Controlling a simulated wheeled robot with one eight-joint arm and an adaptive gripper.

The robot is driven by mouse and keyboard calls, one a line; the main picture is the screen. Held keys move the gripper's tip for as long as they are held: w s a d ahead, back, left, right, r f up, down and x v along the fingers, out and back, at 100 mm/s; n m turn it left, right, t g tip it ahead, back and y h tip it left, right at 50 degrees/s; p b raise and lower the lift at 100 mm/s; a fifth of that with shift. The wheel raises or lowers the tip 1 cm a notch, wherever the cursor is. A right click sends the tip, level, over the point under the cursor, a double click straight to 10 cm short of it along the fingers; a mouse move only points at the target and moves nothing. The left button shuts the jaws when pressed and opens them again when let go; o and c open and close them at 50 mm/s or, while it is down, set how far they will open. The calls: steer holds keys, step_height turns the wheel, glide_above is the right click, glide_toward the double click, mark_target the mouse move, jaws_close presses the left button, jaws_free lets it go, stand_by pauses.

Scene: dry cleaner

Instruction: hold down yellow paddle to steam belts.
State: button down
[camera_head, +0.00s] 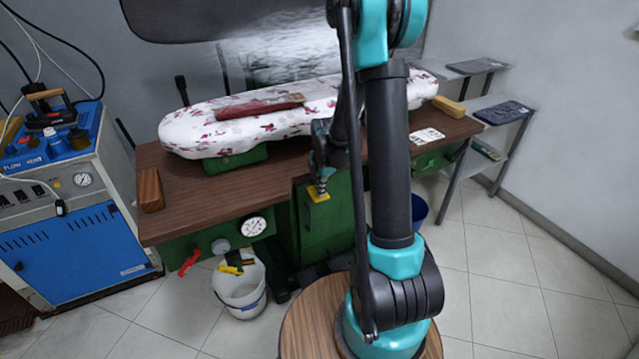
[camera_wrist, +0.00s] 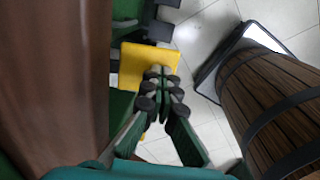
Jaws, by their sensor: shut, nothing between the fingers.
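The yellow paddle (camera_head: 318,194) is a small flat plate at the front of the green-based pressing table. It also shows in the wrist view (camera_wrist: 133,66), just beyond and partly under my fingertips. My gripper (camera_head: 321,178) is shut and empty, pointing down with its tips over the paddle. In the wrist view the closed fingertips (camera_wrist: 160,76) overlap the paddle's right part. I cannot tell whether they touch it or whether it is pressed down. A dark red folded item (camera_head: 258,106), perhaps the belts, lies on the floral padded board (camera_head: 205,130).
The brown tabletop (camera_head: 215,187) edge runs close beside my gripper. A gauge (camera_head: 254,226) and red handle (camera_head: 189,263) are on the green front. A white bucket (camera_head: 240,292) stands below. A blue steam unit (camera_head: 75,250) is at left, grey shelves (camera_head: 500,112) at right.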

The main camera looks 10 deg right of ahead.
steer(key=shift+r, duration=0.15)
stand_by(0.4)
steer(key=shift+r, duration=0.65)
